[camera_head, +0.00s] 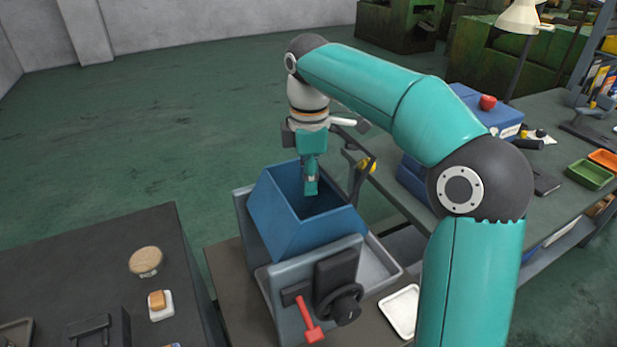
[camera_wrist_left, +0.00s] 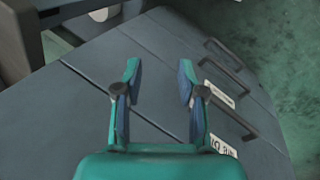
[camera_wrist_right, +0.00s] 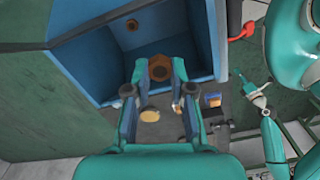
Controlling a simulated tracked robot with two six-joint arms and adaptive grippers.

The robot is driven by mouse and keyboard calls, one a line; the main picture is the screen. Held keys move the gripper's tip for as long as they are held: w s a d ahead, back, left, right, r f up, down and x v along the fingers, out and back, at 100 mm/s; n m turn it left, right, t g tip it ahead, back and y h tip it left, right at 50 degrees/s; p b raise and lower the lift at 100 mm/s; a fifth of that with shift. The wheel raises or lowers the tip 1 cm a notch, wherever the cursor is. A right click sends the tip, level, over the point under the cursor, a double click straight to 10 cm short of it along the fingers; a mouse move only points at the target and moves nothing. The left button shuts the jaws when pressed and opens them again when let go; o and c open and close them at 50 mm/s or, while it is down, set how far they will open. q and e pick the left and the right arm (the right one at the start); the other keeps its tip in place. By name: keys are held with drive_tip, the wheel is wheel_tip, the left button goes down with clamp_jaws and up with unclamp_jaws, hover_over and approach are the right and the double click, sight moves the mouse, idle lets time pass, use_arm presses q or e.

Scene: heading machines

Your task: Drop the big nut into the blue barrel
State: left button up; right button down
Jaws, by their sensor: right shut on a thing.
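The blue barrel (camera_head: 310,235) is an open-topped, box-like tub held in a grey frame in the head view. My right gripper (camera_head: 311,190) points down into its mouth. In the right wrist view the right gripper (camera_wrist_right: 160,70) is shut on the big nut (camera_wrist_right: 160,68), a brown ring between the fingertips. The barrel's blue walls (camera_wrist_right: 85,65) surround the tips at the top of that view. The nut is hidden in the head view. My left gripper (camera_wrist_left: 158,80) is open and empty above a grey surface with handles, and is not in the head view.
A dark table (camera_head: 90,260) at left bears a round wooden disc (camera_head: 146,262) and an orange block on a white dish (camera_head: 160,304). The frame has a black handwheel (camera_head: 341,305) and a red lever (camera_head: 309,320). A workbench with trays stands at right.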

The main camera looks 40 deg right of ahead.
drive_tip(key=shift+f, duration=0.35)
drive_tip(key=c, duration=0.9)
unclamp_jaws()
drive_tip(key=shift+r, duration=0.1)
drive_tip(key=shift+r, duration=3.65)
